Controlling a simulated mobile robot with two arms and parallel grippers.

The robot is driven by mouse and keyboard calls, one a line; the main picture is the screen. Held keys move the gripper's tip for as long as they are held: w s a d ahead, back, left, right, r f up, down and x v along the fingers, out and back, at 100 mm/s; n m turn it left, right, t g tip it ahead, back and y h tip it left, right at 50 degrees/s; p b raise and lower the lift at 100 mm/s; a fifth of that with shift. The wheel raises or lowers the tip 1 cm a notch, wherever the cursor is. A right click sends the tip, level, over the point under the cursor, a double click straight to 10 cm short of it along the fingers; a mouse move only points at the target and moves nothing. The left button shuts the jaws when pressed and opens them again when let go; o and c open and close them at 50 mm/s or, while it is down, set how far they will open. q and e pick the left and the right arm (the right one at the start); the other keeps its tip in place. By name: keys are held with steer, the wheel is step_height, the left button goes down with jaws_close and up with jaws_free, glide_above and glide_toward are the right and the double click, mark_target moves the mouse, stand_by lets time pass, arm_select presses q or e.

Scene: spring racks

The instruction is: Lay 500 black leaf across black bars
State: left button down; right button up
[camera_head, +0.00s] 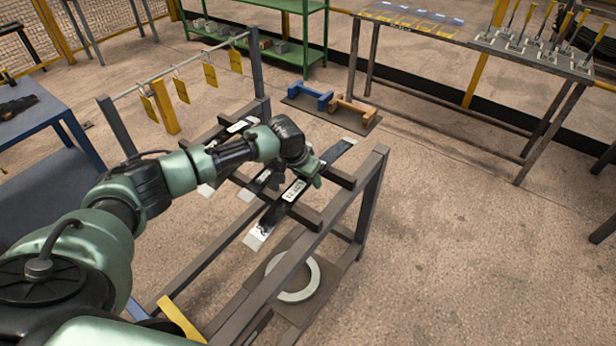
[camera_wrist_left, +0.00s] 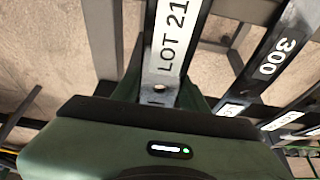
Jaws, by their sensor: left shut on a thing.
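My left gripper (camera_head: 303,172) is shut on a dark leaf with a white LOT 21 label (camera_head: 293,190); its number cannot be read. The leaf lies slantwise over both dark bars of the rack, the near one (camera_head: 306,216) and the far one (camera_head: 342,178). I cannot tell whether it touches them. In the left wrist view the LOT 21 leaf (camera_wrist_left: 174,45) runs straight out from the gripper. A dark leaf marked 300 (camera_wrist_left: 277,58) is beside it, apart. My right gripper is not in view.
More leaves lie on the rack left of the held one, one near its far left (camera_head: 240,125). A grey ring (camera_head: 292,295) sits on the lower shelf. Yellow tags (camera_head: 210,76) hang from a rail. Blue and orange blocks (camera_head: 310,97) are on the floor behind. Open floor is right.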

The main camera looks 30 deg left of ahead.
arm_select(q)
steer(key=shift+w+f+b, duration=0.15)
steer(key=shift+f+b, duration=0.25)
steer(key=shift+f, duration=0.3)
stand_by(0.6)
steer(key=c, duration=0.7)
jaws_free()
steer(key=shift+c, duration=0.2)
steer(key=shift+o, duration=0.3)
steer(key=shift+s+f, duration=0.25)
steer(key=shift+s, duration=0.05)
steer(key=v, duration=0.8)
steer(key=shift+w+r, duration=0.15)
steer(key=shift+w, duration=0.05)
